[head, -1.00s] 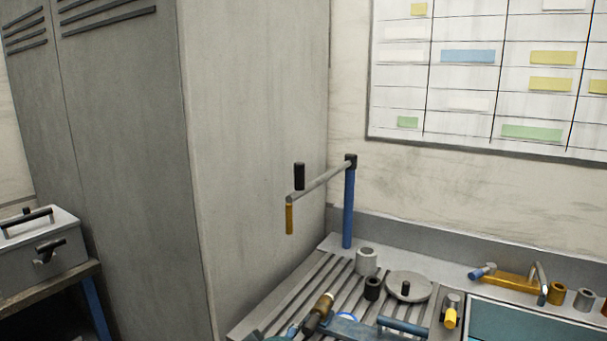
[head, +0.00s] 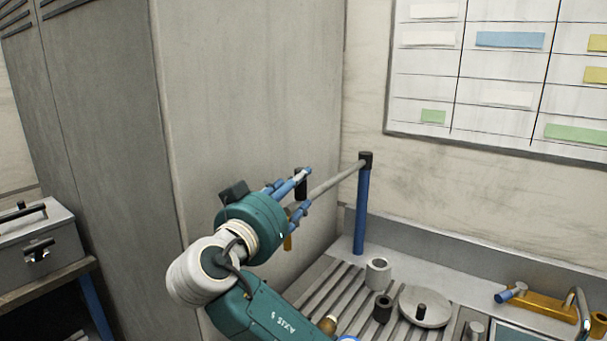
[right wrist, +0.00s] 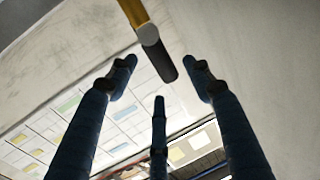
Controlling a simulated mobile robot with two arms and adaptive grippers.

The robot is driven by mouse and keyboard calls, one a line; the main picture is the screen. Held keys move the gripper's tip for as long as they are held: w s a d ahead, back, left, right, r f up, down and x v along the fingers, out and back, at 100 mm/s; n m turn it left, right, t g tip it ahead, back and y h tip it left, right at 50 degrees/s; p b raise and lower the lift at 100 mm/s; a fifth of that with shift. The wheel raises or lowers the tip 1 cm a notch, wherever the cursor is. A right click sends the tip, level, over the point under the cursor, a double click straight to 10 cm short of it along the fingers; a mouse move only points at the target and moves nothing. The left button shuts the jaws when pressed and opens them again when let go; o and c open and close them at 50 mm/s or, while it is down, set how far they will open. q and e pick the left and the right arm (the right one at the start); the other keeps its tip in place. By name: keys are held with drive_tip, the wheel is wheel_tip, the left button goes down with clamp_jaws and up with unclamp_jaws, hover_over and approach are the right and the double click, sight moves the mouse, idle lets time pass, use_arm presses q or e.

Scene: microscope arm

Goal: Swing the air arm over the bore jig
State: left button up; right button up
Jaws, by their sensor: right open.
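The air arm has a blue post (head: 362,210) at the back of the slotted bench, with a grey boom (head: 335,180) reaching left from its top. A black handle (head: 301,185) stands up at the boom's free end, and a brass piece (head: 288,243) hangs below. My right gripper (head: 306,189) is open, its fingers around the handle. In the right wrist view the black handle (right wrist: 160,62) lies between the spread fingertips; contact cannot be told. A grey hollow cylinder (head: 378,272) and a black one (head: 383,308) stand on the bench; which is the bore jig is unclear.
A round grey plate with a black knob (head: 425,306) lies right of the cylinders. A brass fixture (head: 540,305) is farther right. A tall grey cabinet (head: 250,110) stands close behind my gripper. A grey toolbox (head: 38,245) is at far left.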

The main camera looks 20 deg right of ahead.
sight(302, 183)
drive_tip(key=p+x, duration=0.1)
drive_tip(key=x, duration=0.3)
drive_tip(key=shift+s, duration=0.1)
drive_tip(key=shift+w+d, duration=0.45)
drive_tip(key=shift+w, duration=0.05)
drive_tip(key=shift+w+f, duration=0.15)
drive_tip(key=c, duration=1.3)
use_arm(q)
drive_tip(key=shift+w+d+r, duration=0.9)
drive_tip(key=shift+w+r, duration=0.1)
drive_tip(key=shift+w, duration=0.15)
